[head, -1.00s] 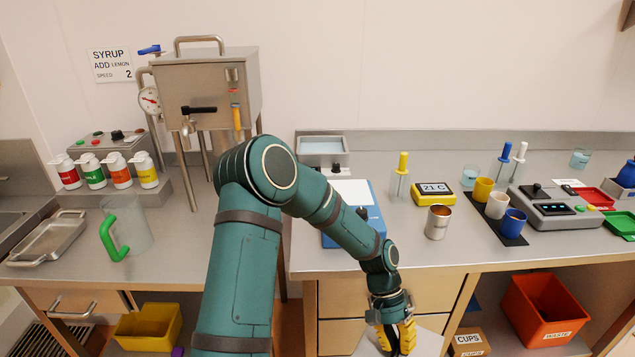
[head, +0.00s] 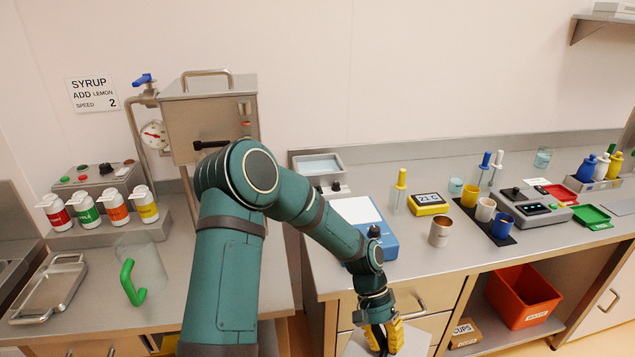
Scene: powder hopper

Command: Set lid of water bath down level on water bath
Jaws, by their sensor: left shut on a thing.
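The water bath (head: 318,165) is a grey metal box at the back of the right-hand counter, near its left end. Its top is open and pale blue water shows inside. My left gripper (head: 383,338), with yellow fingers, is at the bottom of the head view in front of the counter's front edge. It is shut on the lid (head: 414,343), a flat light grey plate below the fingers, partly cut off by the picture's edge. The lid is well apart from the bath. The lid's handle is hidden by the fingers. My right gripper is out of view.
The metal hopper (head: 195,120) rises left of the bath.

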